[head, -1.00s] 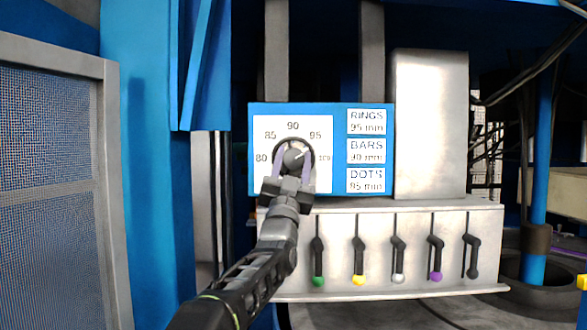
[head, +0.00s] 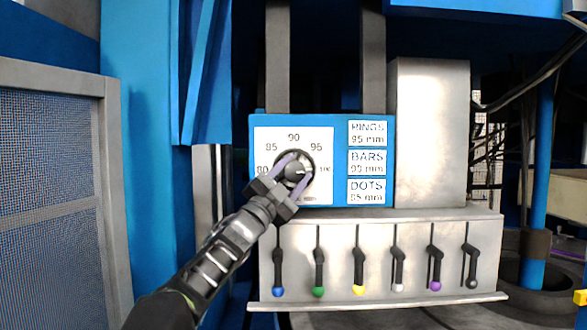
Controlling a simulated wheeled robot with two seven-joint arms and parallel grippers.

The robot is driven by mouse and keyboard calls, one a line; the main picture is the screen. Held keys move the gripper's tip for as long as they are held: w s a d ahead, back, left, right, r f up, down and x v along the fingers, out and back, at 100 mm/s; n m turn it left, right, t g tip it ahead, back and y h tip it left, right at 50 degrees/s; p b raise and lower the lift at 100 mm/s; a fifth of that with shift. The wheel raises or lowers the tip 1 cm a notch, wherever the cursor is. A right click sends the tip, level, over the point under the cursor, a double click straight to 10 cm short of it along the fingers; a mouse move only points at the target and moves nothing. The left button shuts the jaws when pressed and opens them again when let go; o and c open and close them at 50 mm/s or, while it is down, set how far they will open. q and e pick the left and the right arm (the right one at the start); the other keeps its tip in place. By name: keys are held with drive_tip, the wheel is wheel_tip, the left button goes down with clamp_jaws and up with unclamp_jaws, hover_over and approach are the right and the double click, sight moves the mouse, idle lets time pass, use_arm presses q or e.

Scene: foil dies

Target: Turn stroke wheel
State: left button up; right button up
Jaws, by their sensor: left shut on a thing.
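The stroke wheel (head: 294,166) is a round dark knob with a grey hub and a light pointer line, on a white dial plate (head: 265,138) marked from 80 through 85, 90 and 95 to a partly hidden last number. The pointer line aims to the right, below the 95 mark. My left gripper (head: 293,171) comes from the lower left, tilted, and its purple fingers are shut on the stroke wheel, one on each side. The gripper covers the lower part of the dial. My right gripper is not in view.
A blue panel (head: 341,190) carries labels (head: 367,162): RINGS 95 mm, BARS 90 mm, DOTS 85 mm. Below, a metal box (head: 378,220) has several levers with coloured knobs, such as a blue knob (head: 278,292). A mesh guard (head: 50,200) stands at left.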

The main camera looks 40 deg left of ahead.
sight(291, 177)
use_arm(q)
drive_tip(key=o, duration=1.4)
drive_tip(key=shift+c, duration=0.2)
drive_tip(key=b+v, duration=0.4)
drive_tip(key=v, duration=0.2)
drive_tip(key=shift+s+f, duration=0.45)
drive_tip(key=shift+s, duration=0.35)
